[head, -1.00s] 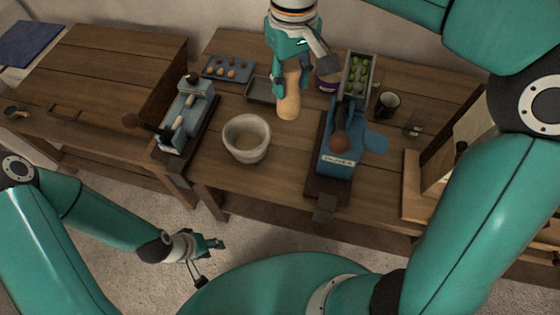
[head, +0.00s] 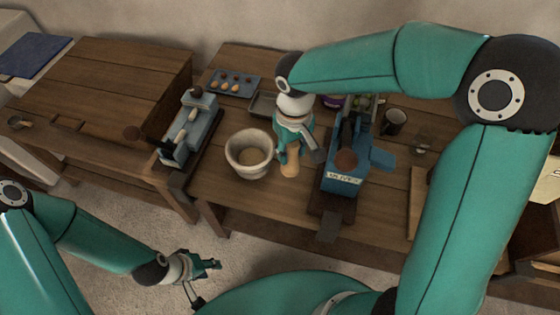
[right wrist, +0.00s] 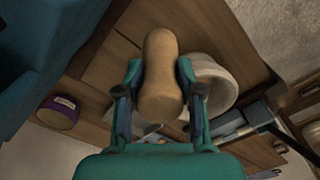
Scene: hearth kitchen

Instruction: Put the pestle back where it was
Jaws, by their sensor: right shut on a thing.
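The tan wooden pestle (head: 290,168) is held in my right gripper (head: 291,152), its lower end showing below the fingers in the head view. In the right wrist view the pestle (right wrist: 160,85) stands between the two fingers, which press on its sides. The pale stone mortar (head: 249,165) stands on the table, just left of the right gripper. It also shows behind the pestle in the right wrist view (right wrist: 222,82). The pestle is outside the mortar. My left gripper (head: 214,264) is low in front of the table, away from these things; its finger gap is too small to judge.
A blue press (head: 344,178) labelled "OLIVES" stands close right of the right gripper. A grey-blue device (head: 188,130) stands left of the mortar. Behind are a tray of small round things (head: 232,83) and a grey dish (head: 263,103). A dark mug (head: 394,122) stands right.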

